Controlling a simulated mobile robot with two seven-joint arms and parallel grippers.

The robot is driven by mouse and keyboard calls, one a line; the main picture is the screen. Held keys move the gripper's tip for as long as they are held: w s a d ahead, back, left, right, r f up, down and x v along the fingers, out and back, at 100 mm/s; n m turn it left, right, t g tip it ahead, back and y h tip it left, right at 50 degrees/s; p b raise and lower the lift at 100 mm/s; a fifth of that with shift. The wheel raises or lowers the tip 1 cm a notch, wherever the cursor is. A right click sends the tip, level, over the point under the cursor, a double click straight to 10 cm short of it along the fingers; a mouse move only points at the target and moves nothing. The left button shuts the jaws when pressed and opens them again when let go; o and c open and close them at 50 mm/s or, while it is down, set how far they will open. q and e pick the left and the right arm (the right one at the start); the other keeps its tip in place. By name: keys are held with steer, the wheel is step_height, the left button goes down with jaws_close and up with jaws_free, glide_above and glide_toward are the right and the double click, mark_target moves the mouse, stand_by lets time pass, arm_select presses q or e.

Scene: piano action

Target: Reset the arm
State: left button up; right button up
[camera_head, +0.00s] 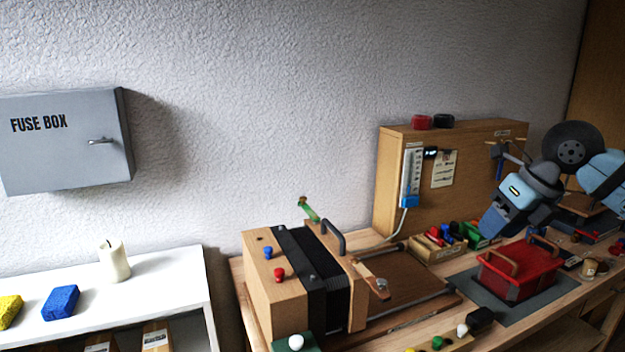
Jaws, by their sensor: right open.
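My right arm comes in from the right edge, bent, with blue and dark grey links. My right gripper (503,224) points down and to the left above the workbench, just behind and above a red box. The gripper is open, and I see nothing held in it. My left gripper is not in view.
The red box (519,272) with wooden handles stands on a grey mat on the workbench. A wooden-and-black device (305,275) stands at the bench's left end. A wooden panel (395,185) stands behind. A white shelf (150,290) is at left, below a grey fuse box (65,160).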

steer(key=s+a+f+m+y, duration=0.35)
steer(key=a+f+y, duration=0.35)
steer(key=a, duration=0.4)
steer(key=s+a+f+m+y, duration=0.2)
steer(key=s+a+f+y, duration=0.25)
steer(key=a+y, duration=0.55)
steer(key=s+d+f+m+t+h, duration=0.1)
steer(key=d+f+m+t+h, duration=0.1)
steer(key=f+m+t+h, duration=0.75)
steer(key=s+d+f+m+t+h, duration=0.1)
steer(key=d+f+m+t+h, duration=0.15)
steer(key=f+m+t, duration=0.75)
steer(key=s+d+f+m+g+h, duration=0.2)
steer(key=s+f+m+g+h, duration=0.1)
steer(key=s+f+m+g, duration=0.4)
steer(key=s+d+f+m+g+h, duration=0.2)
steer(key=s+f+m+g, duration=0.4)
steer(key=s+f, duration=0.3)
arm_select(q)
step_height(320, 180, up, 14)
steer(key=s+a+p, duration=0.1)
steer(key=p, duration=1.6)
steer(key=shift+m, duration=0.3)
arm_select(e)
step_height(320, 180, up, 15)
steer(key=n+t, duration=0.1)
steer(key=shift+s+d+h, duration=0.3)
steer(key=shift+s+d, duration=0.05)
steer(key=shift+s, duration=0.05)
